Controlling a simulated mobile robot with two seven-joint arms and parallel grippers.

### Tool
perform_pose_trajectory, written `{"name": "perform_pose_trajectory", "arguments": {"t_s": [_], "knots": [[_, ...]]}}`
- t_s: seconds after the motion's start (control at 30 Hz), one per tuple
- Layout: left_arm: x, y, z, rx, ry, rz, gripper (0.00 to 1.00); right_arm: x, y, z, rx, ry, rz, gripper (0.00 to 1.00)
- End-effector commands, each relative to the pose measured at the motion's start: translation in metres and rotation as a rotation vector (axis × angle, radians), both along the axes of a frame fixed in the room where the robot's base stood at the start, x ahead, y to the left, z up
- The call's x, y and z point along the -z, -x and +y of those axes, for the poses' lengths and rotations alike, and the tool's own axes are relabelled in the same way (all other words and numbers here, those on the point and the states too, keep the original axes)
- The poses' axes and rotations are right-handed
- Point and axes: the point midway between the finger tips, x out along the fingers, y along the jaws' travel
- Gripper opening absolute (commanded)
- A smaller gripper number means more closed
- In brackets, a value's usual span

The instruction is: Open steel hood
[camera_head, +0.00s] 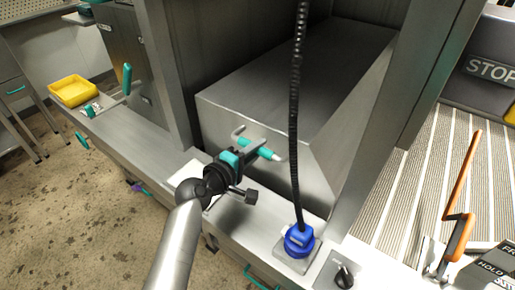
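The steel hood (218,116) is a large grey box with a sloped right side. It sits down in the steel frame in the middle of the head view. My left gripper (256,150) is at the hood's front face, by a teal handle bar (268,152) with a pale end. The gripper's dark body overlaps part of the bar, so whether the fingers are closed around it or only beside it cannot be told. My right gripper is out of view.
A black corrugated hose (294,110) hangs in front of the hood down to a blue fitting (299,240). A black knob (344,274) and an orange lever (460,190) are at the right. A yellow tray (73,91) stands at the left. Steel posts flank the hood.

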Motion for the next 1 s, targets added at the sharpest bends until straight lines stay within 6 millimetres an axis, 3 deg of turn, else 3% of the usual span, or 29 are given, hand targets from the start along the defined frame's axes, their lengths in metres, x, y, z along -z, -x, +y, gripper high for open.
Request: {"name": "perform_pose_trajectory", "arguments": {"t_s": [0.2, 1.0], "knots": [[0.0003, 0.0001, 0.0002, 0.000, 0.000, 0.000, 0.00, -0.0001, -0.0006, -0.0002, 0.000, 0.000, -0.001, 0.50], [0.0010, 0.0004, 0.0005, 0.000, -0.001, 0.002, 0.00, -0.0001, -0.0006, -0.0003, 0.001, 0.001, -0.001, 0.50]]}}
